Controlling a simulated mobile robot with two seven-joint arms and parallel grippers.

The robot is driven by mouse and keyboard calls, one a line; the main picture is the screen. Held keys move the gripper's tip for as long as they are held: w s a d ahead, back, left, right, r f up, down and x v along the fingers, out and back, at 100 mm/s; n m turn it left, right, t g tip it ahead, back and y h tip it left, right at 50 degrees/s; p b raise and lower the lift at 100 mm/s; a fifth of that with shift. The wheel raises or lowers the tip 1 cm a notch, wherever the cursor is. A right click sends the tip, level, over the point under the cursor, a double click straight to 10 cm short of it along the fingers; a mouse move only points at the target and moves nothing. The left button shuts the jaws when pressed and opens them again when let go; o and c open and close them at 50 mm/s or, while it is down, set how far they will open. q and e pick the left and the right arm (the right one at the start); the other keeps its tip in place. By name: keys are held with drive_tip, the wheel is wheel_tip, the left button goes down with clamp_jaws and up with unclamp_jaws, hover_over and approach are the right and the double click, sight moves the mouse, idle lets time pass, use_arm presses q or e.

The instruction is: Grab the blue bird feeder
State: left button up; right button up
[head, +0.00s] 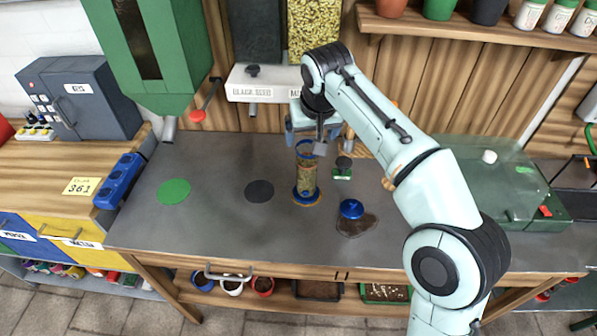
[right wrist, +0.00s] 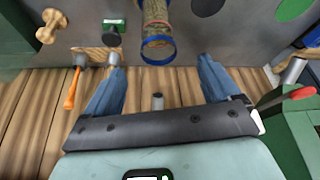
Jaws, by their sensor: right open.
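The blue bird feeder (head: 307,178) is a clear tube of seed with a blue top ring and a blue base, upright on the grey tabletop. It also shows in the right wrist view (right wrist: 156,14), its blue ring (right wrist: 157,50) just beyond and between my fingertips. My right gripper (head: 318,140) is at the feeder's top in the head view, partly hidden by my own wrist. In its wrist view the right gripper (right wrist: 160,70) is open and empty, its two blue fingers spread wide. My left gripper is not in view.
A blue lid (head: 351,209) lies on a dark patch right of the feeder. Black (head: 259,191) and green (head: 174,191) discs lie to its left. Seed dispensers (head: 314,30) and a green cabinet (head: 150,45) hang behind. A small green-based item (head: 342,172) stands close right.

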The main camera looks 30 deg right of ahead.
sight(309, 149)
drive_tip(key=x, duration=0.4)
drive_tip(key=b+x, duration=0.1)
drive_tip(key=x, duration=0.2)
drive_tip(key=shift+s+f, duration=0.1)
drive_tip(key=shift+s, duration=0.15)
drive_tip(key=x, duration=0.5)
drive_tip(key=shift+w+d+f+b, duration=0.2)
drive_tip(key=shift+w+d+b, duration=0.1)
drive_tip(key=shift+w, duration=0.15)
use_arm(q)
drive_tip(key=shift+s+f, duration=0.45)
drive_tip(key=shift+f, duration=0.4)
use_arm(e)
drive_tip(key=shift+r, duration=0.15)
clamp_jaws()
